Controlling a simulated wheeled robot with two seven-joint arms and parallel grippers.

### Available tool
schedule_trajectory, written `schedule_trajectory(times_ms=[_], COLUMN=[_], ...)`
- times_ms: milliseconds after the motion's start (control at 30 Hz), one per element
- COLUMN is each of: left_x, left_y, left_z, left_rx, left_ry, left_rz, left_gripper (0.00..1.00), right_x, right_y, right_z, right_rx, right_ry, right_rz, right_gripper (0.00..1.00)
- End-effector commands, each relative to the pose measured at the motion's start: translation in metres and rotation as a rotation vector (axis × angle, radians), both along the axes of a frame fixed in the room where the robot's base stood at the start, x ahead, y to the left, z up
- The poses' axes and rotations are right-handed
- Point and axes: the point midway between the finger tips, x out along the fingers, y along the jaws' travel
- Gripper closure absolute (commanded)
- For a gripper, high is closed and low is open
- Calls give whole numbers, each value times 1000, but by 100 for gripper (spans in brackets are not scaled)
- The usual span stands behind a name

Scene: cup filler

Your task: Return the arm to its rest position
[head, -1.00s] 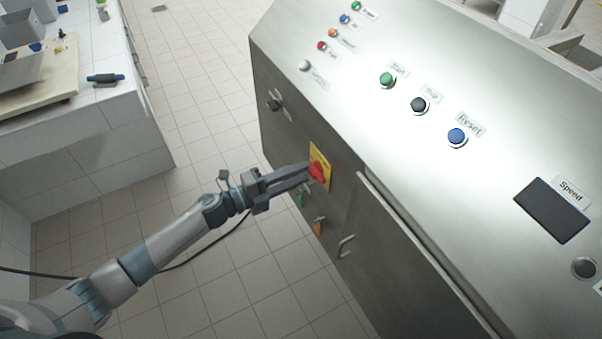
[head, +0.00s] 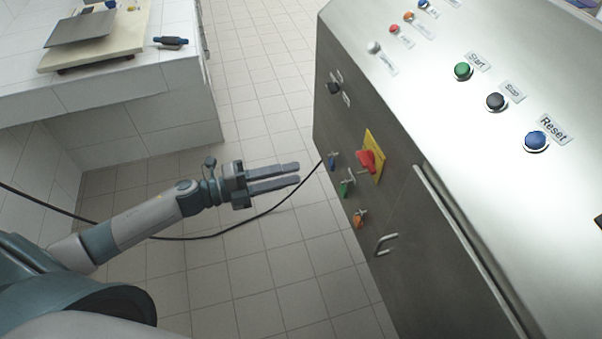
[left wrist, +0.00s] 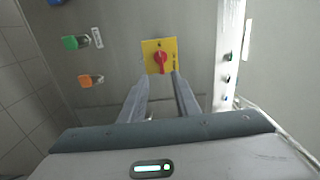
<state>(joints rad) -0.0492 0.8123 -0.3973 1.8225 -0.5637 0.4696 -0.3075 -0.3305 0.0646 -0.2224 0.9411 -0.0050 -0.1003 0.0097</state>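My left gripper (head: 299,174) is in the head view, left of the steel machine's side panel, with free space between its fingertips and the panel. Its two fingers are parallel with a gap between them and nothing in it. The red rotary switch (head: 367,160) on its yellow plate (head: 376,148) is to the right of the fingertips. In the left wrist view the red switch (left wrist: 160,62) shows just beyond the spread fingers (left wrist: 160,80). My right gripper is not in view.
The steel machine (head: 450,130) fills the right side, with green, black and blue buttons on top. Small green (head: 346,188) and orange (head: 360,218) valves and a door handle (head: 385,243) stick out of its side. A white tiled counter (head: 120,110) stands at the left. Tiled floor lies open between.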

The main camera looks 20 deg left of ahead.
Motion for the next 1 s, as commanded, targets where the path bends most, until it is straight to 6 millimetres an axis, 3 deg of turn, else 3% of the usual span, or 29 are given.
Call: schedule_trajectory(times_ms=[733, 867, 1000], left_x=[-2, 3, 14], left_y=[5, 11, 24], left_z=[-2, -19, -62], left_rx=[-5, -40, -122], left_ry=[6, 55, 177], left_rz=[7, 55, 175], left_gripper=[71, 71, 71], right_x=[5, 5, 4], right_y=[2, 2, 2], right_z=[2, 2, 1], right_rx=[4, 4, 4], right_ry=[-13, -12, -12], right_rz=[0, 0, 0], right_gripper=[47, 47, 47])
